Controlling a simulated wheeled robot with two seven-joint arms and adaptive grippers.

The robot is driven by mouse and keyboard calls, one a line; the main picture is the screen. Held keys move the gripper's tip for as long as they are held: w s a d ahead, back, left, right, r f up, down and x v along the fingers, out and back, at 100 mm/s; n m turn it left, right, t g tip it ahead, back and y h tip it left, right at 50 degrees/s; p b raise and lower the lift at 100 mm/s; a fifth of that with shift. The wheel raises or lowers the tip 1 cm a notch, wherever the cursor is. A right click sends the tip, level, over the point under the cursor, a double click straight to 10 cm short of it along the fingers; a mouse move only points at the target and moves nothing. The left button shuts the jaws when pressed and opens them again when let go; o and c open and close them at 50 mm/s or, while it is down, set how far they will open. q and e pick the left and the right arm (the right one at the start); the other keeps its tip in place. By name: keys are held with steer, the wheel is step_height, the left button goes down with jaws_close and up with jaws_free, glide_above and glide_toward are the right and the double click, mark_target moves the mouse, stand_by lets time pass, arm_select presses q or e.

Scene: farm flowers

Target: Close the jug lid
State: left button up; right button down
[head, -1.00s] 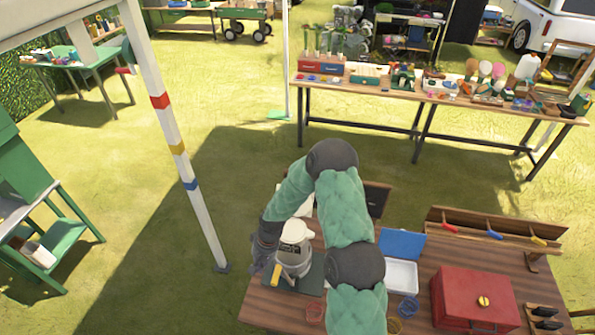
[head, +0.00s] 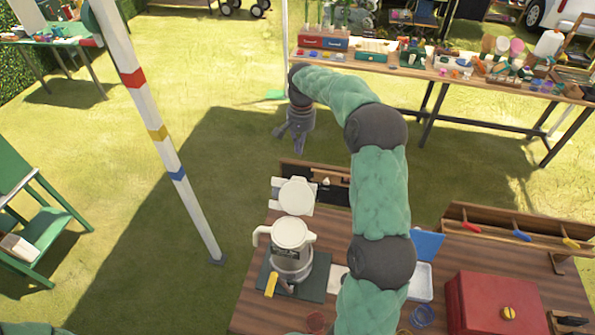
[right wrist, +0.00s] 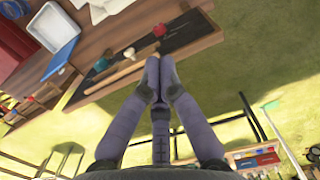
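The jug (head: 291,268) stands upright on a dark mat at the left of the wooden table. It has a grey body and a pale round top (head: 290,233). A second pale round piece (head: 296,195) shows just behind it; I cannot tell for sure whether this is the raised lid. My right gripper (head: 293,138) is beyond the table's far edge, well apart from the jug, and holds nothing. In the right wrist view its fingers (right wrist: 157,72) come together at the tips. The jug does not show there. My left gripper is out of view.
A yellow-handled item (head: 271,281) lies beside the jug. A dark rack (head: 322,180) lines the table's far edge. A red box (head: 495,304) and a white tray with a blue lid (head: 427,244) are to the right. A white pole (head: 165,150) stands left of the table.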

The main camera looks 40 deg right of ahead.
mark_target(297, 196)
step_height(297, 196, down, 10)
steer(key=p, duration=0.2)
steer(key=s+a, duration=0.1)
steer(key=s+a+r, duration=0.1)
steer(key=a, duration=0.1)
steer(key=shift+s+a+r+p, duration=0.15)
steer(key=shift+s+r+p, duration=0.15)
steer(key=shift+s+r, duration=0.1)
